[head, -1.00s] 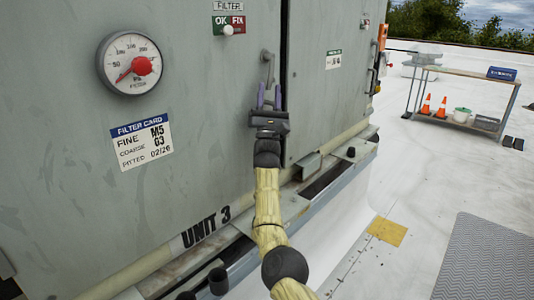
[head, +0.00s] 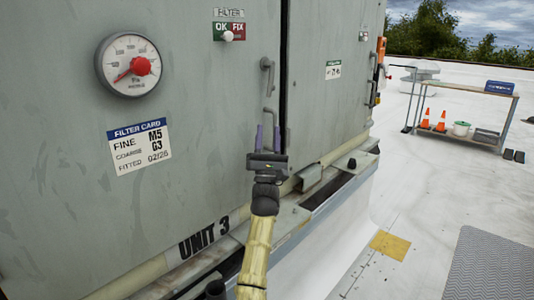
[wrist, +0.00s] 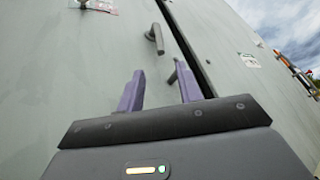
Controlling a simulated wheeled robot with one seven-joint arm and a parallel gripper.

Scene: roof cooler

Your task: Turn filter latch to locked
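Two grey bent handles sit one above the other beside the vertical seam of the grey unit's panel, below the FILTER sign. The upper handle (head: 267,72) hangs down; it also shows in the wrist view (wrist: 155,38). The lower handle (head: 268,113) hangs just above my gripper; part of it shows beside the right finger in the wrist view (wrist: 172,78). I cannot tell from these frames which one is the filter latch. My gripper (head: 268,130) points up with its purple fingers apart. The lower handle's end is near or between the fingertips; contact is unclear.
A red-pointer gauge (head: 129,64), a filter card (head: 139,146) and an OK/FIX sign (head: 229,27) are on the panel. A ledge (head: 300,205) runs along the unit's base. A bench (head: 465,88) with cones stands right. The roof between is mostly clear.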

